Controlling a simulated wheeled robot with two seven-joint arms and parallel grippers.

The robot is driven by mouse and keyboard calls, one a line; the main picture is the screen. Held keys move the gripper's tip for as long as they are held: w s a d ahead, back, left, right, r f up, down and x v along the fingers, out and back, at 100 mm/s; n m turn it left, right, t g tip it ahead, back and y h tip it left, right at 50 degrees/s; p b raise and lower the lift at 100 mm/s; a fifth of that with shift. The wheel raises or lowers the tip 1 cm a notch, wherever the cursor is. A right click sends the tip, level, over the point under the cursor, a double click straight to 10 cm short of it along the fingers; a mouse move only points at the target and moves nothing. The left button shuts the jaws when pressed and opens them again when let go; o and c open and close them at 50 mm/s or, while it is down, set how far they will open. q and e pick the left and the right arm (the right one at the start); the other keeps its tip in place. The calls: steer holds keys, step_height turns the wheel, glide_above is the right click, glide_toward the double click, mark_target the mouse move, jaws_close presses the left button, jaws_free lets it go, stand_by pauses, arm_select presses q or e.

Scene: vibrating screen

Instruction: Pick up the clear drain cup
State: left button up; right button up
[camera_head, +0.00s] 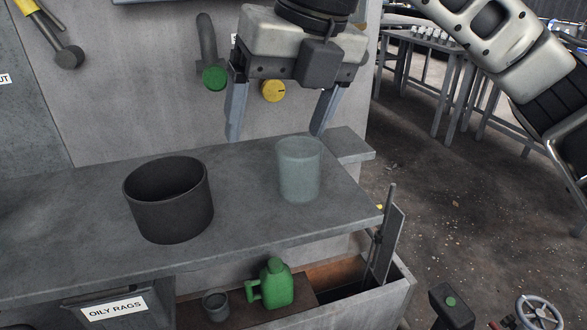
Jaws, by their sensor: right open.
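The clear drain cup (299,170) is a pale, see-through grey-green cylinder. It stands upright on the right part of the grey bench top (240,242). My right gripper (276,136) is open and points down, with one finger to the left of the cup and the other near its right rim. In this view the fingertips show at about the height of the cup's rim or just above, and the gripper holds nothing. I cannot tell how far the fingers are from the cup in depth. My left gripper is not in view.
A dark open pot (169,205) stands on the bench left of the cup. Below are a green jug (277,284), a small grey cup (215,305) and a box labelled OILY RAGS (113,308). A wall with a green-ended pipe (214,77) and a yellow knob (273,91) rises behind.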

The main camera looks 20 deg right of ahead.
steer(key=w+d+r+m+t+h, duration=0.2)
steer(key=d+r, duration=0.1)
steer(key=d, duration=0.1)
glide_above(299, 170)
steer(key=w+d, duration=0.1)
step_height(299, 170, down, 8)
steer(key=f, duration=0.1)
steer(key=shift+w+x, duration=0.15)
steer(key=shift+x, duration=1.25)
steer(key=shift+w+x, duration=0.15)
steer(key=shift+x, duration=1.2)
steer(key=shift+d+r, duration=0.15)
steer(key=c, duration=1)
